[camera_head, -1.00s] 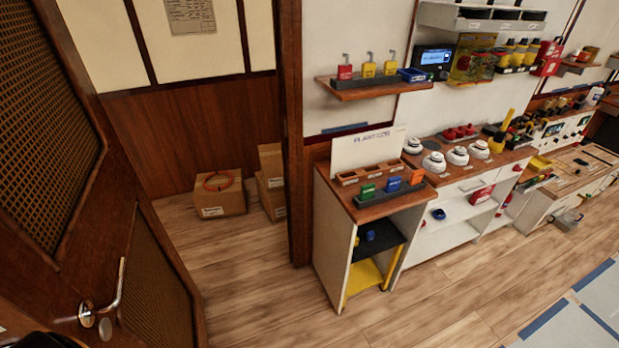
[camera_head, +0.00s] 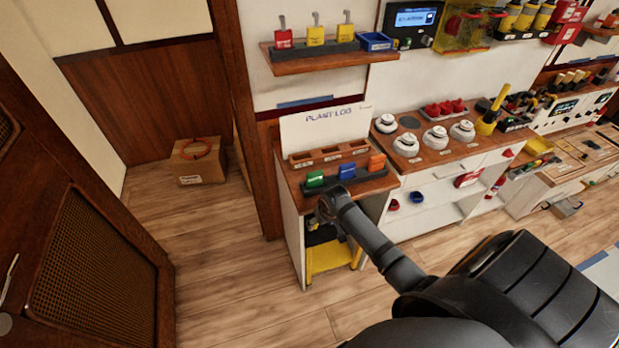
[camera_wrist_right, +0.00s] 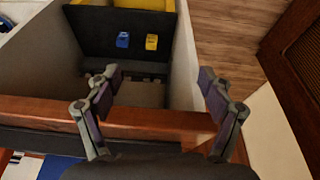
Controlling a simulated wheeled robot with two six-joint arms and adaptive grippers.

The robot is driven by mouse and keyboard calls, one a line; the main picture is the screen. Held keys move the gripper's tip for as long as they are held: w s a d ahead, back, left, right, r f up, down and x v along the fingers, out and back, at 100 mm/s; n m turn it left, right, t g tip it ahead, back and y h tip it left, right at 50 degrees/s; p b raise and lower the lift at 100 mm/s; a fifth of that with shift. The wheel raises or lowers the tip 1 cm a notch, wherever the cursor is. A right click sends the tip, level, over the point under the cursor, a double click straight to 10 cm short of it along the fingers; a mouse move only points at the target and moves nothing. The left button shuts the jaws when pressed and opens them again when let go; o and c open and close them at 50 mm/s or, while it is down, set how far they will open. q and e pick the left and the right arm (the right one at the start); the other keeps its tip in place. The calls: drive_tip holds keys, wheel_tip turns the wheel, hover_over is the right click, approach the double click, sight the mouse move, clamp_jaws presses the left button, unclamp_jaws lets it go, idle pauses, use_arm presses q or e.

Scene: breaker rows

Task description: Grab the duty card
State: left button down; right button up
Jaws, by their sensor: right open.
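I cannot make out a card that is surely the duty card. A rack (camera_head: 345,187) on the small cabinet's wooden top (camera_head: 294,183) holds a green tag (camera_head: 315,178), a blue tag (camera_head: 347,171) and an orange tag (camera_head: 377,162). My right gripper (camera_wrist_right: 160,78) is open and empty at the cabinet's front edge. In the right wrist view, a blue piece (camera_wrist_right: 123,40) and a yellow piece (camera_wrist_right: 151,42) lie on the black shelf (camera_wrist_right: 95,30), beyond the fingertips. In the head view my right arm covers part of that shelf. My left gripper is out of view.
A white board (camera_head: 325,128) marked "PLANT LOG" stands behind the rack. A wall shelf (camera_head: 330,63) with padlocks hangs above. A counter (camera_head: 400,165) with white round detectors adjoins at right. A box (camera_head: 199,163) stands on the floor at left; floor between is clear.

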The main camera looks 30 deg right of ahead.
approach(315, 173)
drive_tip(key=s+a+f, duration=0.3)
drive_tip(key=f, duration=0.2)
wheel_tip(315, 173, up, 5)
drive_tip(key=w+d+m+t, duration=0.1)
drive_tip(key=d, duration=0.2)
drive_tip(key=x, duration=0.3)
drive_tip(key=p+x, duration=0.1)
drive_tip(key=shift+w+a+f, duration=0.25)
drive_tip(key=shift+w+a, duration=0.05)
drive_tip(key=shift+w, duration=0.05)
drive_tip(key=shift+w+d+f, duration=0.2)
drive_tip(key=shift+f, duration=0.3)
drive_tip(key=p+x, duration=0.1)
drive_tip(key=x, duration=0.3)
drive_tip(key=shift+w+d+f+p, duration=0.15)
drive_tip(key=shift+w+f+p, duration=0.05)
drive_tip(key=shift+w+p, duration=0.25)
drive_tip(key=shift+w+f, duration=0.1)
drive_tip(key=shift+f, duration=0.15)
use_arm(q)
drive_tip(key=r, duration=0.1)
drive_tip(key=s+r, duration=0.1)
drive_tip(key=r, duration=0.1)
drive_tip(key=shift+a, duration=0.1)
use_arm(e)
drive_tip(key=c, duration=1.3)
